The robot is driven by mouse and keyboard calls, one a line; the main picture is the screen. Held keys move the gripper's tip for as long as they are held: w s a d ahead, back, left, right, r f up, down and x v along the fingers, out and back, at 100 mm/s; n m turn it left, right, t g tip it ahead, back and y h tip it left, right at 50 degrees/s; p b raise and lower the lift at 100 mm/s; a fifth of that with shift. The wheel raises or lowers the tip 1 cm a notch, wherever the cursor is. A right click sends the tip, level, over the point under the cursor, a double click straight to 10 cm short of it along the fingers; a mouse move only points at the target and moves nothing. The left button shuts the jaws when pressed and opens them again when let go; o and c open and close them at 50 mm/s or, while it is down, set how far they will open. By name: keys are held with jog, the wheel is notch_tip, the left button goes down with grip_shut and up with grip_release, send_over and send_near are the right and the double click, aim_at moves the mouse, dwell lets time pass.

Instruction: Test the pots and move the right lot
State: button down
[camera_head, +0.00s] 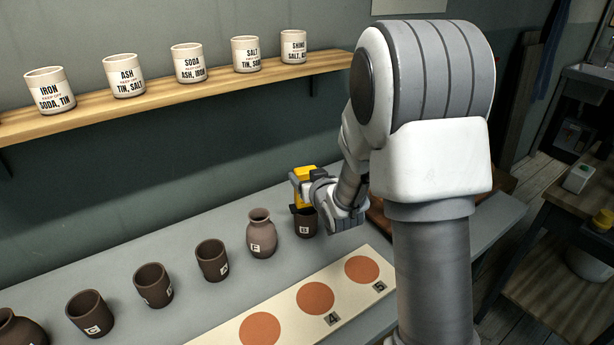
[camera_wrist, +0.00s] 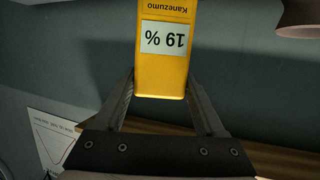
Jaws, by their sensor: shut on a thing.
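My gripper (camera_head: 309,190) is shut on a yellow meter (camera_head: 302,174) at the far end of the row of pots. In the wrist view the meter (camera_wrist: 162,70) sits between my fingers, its display upside down and reading 19 %. The meter is just above or at the brown pot marked B (camera_head: 306,224); I cannot tell whether it touches.
A pale board (camera_head: 283,309) with orange discs, spots 4 and 5 legible, lies in front of the pots. The discs in view are bare. A wall shelf (camera_head: 160,95) above carries white jars with labels such as IRON (camera_head: 49,91) and ASH (camera_head: 125,76), each with keep-off words.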

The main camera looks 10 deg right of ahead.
jog(key=shift+r+p, duration=1.7)
jog(key=shift+r, duration=1.8)
